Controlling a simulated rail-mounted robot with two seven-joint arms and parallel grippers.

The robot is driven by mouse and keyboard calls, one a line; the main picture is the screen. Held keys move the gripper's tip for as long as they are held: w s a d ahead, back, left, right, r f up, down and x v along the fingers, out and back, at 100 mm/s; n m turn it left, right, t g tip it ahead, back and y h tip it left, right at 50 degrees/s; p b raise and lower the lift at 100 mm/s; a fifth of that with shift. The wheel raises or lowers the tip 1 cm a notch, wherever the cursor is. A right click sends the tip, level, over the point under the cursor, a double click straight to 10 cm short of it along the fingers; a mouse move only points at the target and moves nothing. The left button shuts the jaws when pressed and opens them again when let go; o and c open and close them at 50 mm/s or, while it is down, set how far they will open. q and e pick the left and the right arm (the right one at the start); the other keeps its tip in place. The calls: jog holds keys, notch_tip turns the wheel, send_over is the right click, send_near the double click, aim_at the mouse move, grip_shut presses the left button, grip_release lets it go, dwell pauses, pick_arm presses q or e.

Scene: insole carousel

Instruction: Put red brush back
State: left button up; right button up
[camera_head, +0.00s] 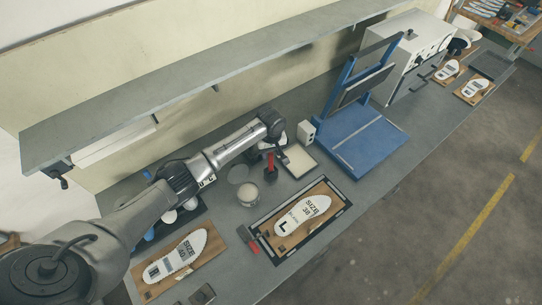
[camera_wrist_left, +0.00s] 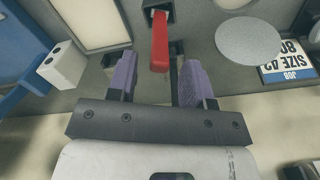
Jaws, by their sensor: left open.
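The red brush (camera_head: 270,162) stands upright on the bench in a small dark holder or base, below my left gripper (camera_head: 279,152) in the head view. In the left wrist view its red handle (camera_wrist_left: 160,42) lies between and just beyond the two purple finger pads of my left gripper (camera_wrist_left: 160,72). The gripper is open, with gaps on both sides of the handle, and does not hold it. The brush's lower end is partly hidden. My right gripper is not in view.
A jar (camera_head: 247,193) stands left of the brush, and a white-topped pad (camera_head: 299,160) lies to its right. A small white box (camera_head: 305,132) and blue press (camera_head: 362,140) are further right. A framed insole board (camera_head: 302,214) and red-handled tool (camera_head: 253,245) lie in front.

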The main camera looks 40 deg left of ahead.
pick_arm(q)
notch_tip(320, 180, up, 8)
jog(key=shift+r, duration=0.1)
jog(key=s+d+f+m+t, duration=0.1)
jog(key=s+d+f+m, duration=0.3)
jog(key=s+d+f, duration=0.3)
jog(key=s+d+f+m, duration=0.4)
jog(key=s+d, duration=0.1)
jog(key=s, duration=0.4)
jog(key=s+d+r+m+t, duration=0.1)
jog(key=s+r+m, duration=0.1)
jog(key=s, duration=0.8)
jog(key=s+r+m+t, duration=0.1)
jog(key=s+r+m, duration=0.1)
jog(key=s, duration=0.7)
jog(key=shift+s+d+m+t, duration=0.3)
jog(key=shift+s+d+m, duration=0.05)
jog(key=shift+m, duration=0.05)
jog(key=shift+s+r, duration=0.1)
jog(key=shift+r, duration=0.05)
